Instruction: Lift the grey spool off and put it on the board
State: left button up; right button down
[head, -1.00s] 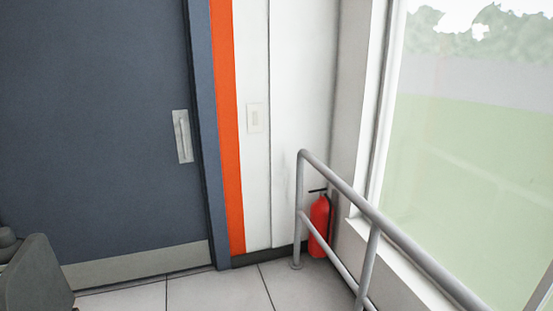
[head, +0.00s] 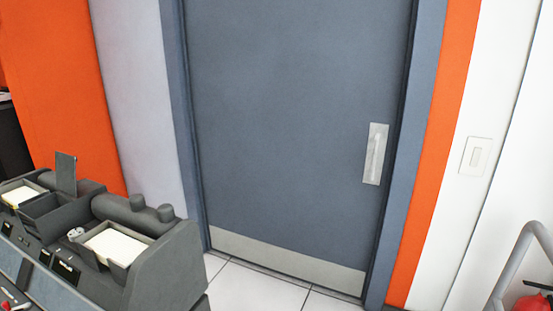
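I cannot pick out the grey spool or the board for certain. A dark grey card machine (head: 170,265) stands at the lower left and runs out of the picture. A dark grey rounded part (head: 125,210) with short knobs lies along its top; I cannot tell whether it is a spool. A small pale round piece (head: 75,233) sits beside the nearer card tray. Neither of my grippers is in view.
Pale card stacks (head: 116,246) fill trays on the machine. A blue-grey door (head: 290,130) with a metal handle (head: 375,153) is behind. Light floor tiles (head: 250,287) are clear before it. A grey railing (head: 515,265) and red extinguisher (head: 533,302) are at lower right.

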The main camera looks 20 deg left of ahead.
aim_at(71, 234)
jog(key=i+l+u, duration=0.1)
jog(key=i+u, duration=0.2)
jog(key=u, duration=0.2)
jog(key=i+l+u, duration=0.25)
jog(key=u, duration=0.25)
jog(key=i+l+u, duration=0.25)
jog(key=u, duration=0.2)
